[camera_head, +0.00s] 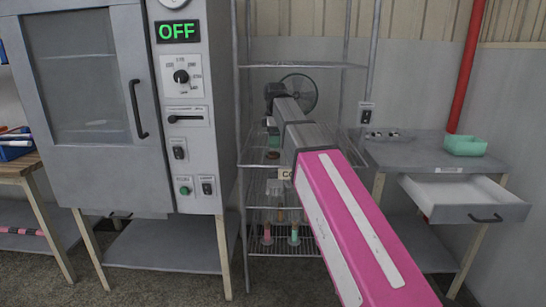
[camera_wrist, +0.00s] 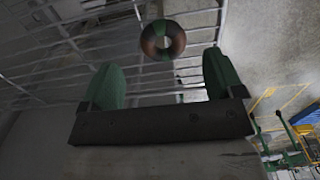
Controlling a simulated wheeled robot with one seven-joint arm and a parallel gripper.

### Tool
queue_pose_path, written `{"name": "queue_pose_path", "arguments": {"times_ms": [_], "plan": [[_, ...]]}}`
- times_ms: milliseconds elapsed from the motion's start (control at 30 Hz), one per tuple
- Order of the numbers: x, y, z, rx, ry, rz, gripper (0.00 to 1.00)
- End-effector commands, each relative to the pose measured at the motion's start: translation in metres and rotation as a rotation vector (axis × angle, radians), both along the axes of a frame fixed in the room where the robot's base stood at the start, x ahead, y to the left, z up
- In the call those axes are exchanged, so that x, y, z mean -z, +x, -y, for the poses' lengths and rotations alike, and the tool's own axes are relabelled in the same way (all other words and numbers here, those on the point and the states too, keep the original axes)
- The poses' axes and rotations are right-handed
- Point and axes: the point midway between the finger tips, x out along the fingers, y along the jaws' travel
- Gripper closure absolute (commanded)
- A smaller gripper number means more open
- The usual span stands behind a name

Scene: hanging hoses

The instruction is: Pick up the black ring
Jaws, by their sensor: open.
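In the wrist view, a dark ring (camera_wrist: 149,42) with brownish and greenish shading shows just past my fingertips, centred between them. Its hole faces the camera, and wire shelf bars run behind it. My gripper (camera_wrist: 162,70) is open, with one green finger on each side and nothing between them. The ring looks apart from both fingers; the exact distance is hard to tell. In the head view, my arm reaches toward the wire rack and my fingers cannot be made out. A small dark round thing (camera_head: 273,155) lies on a rack shelf there; I cannot tell if it is the same ring.
The wire rack (camera_head: 241,120) has upright posts close to my arm. A grey oven (camera_head: 95,110) marked OFF stands left. At right, a table (camera_head: 415,150) holds a green tray (camera_head: 465,145), and its drawer (camera_head: 465,195) is pulled out.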

Motion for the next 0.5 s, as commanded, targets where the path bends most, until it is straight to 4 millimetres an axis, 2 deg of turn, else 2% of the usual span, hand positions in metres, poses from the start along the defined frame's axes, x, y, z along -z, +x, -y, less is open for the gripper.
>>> {"name": "queue_pose_path", "arguments": {"times_ms": [167, 400, 500], "plan": [[0.012, -0.002, 0.001, 0.0, 0.0, -0.001, 0.13], [0.044, -0.004, 0.002, 0.0, 0.0, -0.001, 0.13], [0.052, -0.003, 0.002, 0.0, 0.0, 0.0, 0.13]]}}
